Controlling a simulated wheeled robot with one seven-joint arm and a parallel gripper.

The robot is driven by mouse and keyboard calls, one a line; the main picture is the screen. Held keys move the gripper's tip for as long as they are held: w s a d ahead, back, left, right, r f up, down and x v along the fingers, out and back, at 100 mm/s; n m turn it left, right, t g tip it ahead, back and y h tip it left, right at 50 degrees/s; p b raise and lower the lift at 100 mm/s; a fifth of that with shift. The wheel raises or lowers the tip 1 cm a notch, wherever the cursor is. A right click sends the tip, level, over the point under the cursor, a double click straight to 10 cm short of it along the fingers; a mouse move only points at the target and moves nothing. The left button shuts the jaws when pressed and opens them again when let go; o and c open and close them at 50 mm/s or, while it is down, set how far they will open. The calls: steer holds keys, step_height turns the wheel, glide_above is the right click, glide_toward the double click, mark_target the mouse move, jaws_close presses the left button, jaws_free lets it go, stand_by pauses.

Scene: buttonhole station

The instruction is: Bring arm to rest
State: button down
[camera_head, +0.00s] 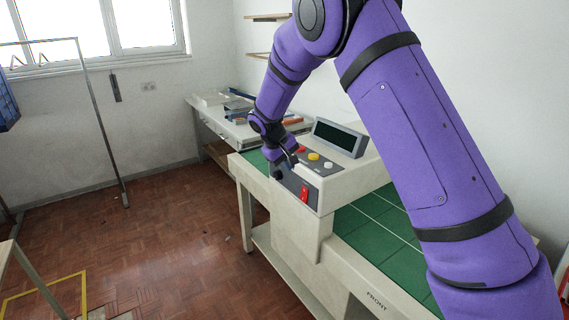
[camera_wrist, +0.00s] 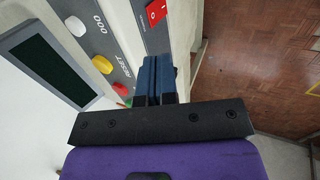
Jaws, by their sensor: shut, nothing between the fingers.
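My purple arm reaches over from the right in the head view. My gripper (camera_wrist: 156,72) is shut, its two blue fingers pressed together with nothing between them in the wrist view. In the head view my gripper (camera_head: 290,160) is small and partly hidden by my wrist, at the control box (camera_head: 345,185). In the wrist view the fingers lie in front of the box's panel, near a red rocker switch (camera_wrist: 157,12). I cannot tell whether the fingertips touch the box.
The box carries a dark display (camera_head: 338,137), a yellow button (camera_head: 313,156), and white and red buttons. It stands on a green-topped table (camera_head: 375,235). A cluttered side table (camera_head: 215,122) is behind. The tiled floor (camera_head: 165,215) at left is largely clear; a metal rack (camera_head: 97,120) stands beyond.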

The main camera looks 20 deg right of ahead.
steer(key=s+d+r+m+y, duration=0.1)
steer(key=s+d+r, duration=0.2)
steer(key=s+r, duration=0.35)
steer(key=s+d+r+m+t+y, duration=0.1)
steer(key=s+d+r, duration=0.1)
steer(key=s+r, duration=0.45)
steer(key=s+d+r+m+y, duration=0.1)
steer(key=s+d+r, duration=0.2)
steer(key=s+r, duration=0.35)
steer(key=s+d+r+m+t+y, duration=0.1)
steer(key=s+r+t, duration=0.1)
steer(key=s, duration=2.2)
steer(key=shift+s+r+y, duration=0.3)
steer(key=shift+s, duration=0.1)
